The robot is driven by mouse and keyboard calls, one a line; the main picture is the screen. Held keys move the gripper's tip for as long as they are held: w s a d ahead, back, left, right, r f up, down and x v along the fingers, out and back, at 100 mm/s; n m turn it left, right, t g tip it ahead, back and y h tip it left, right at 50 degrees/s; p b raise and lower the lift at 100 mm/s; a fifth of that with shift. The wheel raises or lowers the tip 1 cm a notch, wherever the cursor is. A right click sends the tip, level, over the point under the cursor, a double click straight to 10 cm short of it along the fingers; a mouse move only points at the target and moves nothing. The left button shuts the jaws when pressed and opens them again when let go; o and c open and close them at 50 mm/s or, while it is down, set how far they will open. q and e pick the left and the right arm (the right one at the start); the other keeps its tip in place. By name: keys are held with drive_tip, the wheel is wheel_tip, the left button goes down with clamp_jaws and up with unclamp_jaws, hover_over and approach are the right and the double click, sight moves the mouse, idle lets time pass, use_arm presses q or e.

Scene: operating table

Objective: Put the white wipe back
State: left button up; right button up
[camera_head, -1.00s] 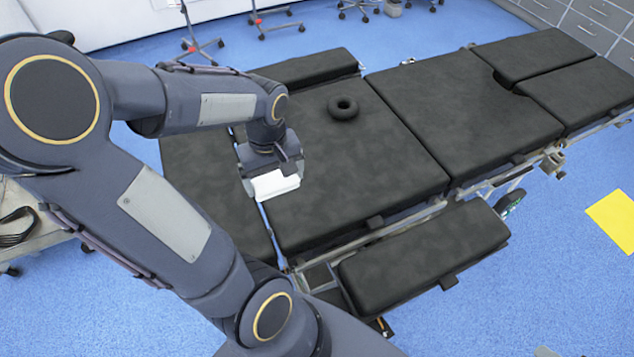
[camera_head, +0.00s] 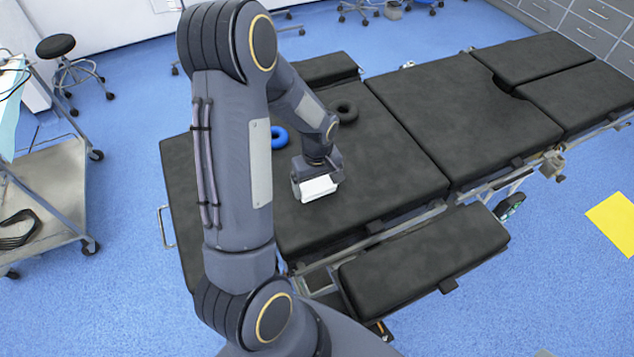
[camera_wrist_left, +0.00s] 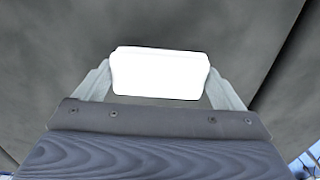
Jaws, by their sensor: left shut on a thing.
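The white wipe (camera_head: 318,188) is a small white block at the end of my left arm, over the black operating table (camera_head: 405,170). My left gripper (camera_head: 316,178) is shut on it. In the left wrist view the white wipe (camera_wrist_left: 160,73) sits between the two fingers of my left gripper (camera_wrist_left: 163,80), with the black table surface behind it. I cannot tell whether the wipe touches the table. My right gripper is not in view.
A black ring (camera_head: 345,110) and a blue ring (camera_head: 279,136) lie on the table beyond the gripper. A metal cart (camera_head: 50,185) with a black coiled strap (camera_head: 18,228) stands at the left. A black stool (camera_head: 60,48) is behind it. The table's right part is clear.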

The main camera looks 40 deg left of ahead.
sight(317, 185)
use_arm(q)
drive_tip(key=shift+f, duration=0.2)
drive_tip(key=o, duration=0.8)
drive_tip(key=shift+c, duration=0.2)
wheel_tip(317, 185, up, 12)
drive_tip(key=s+d+r+m+t+h, duration=0.2)
drive_tip(key=s+d+r+m, duration=0.2)
drive_tip(key=s, duration=0.4)
drive_tip(key=s+d+r+m+t+h, duration=0.1)
drive_tip(key=s+d+r+m+t, duration=0.2)
drive_tip(key=s+d+r+m, duration=0.2)
drive_tip(key=s+d+m, duration=0.2)
drive_tip(key=s+d, duration=0.1)
drive_tip(key=shift+s+d+t+h, duration=0.2)
drive_tip(key=shift+d+t+h, duration=0.1)
drive_tip(key=shift+d+h, duration=0.1)
drive_tip(key=shift+r, duration=0.1)
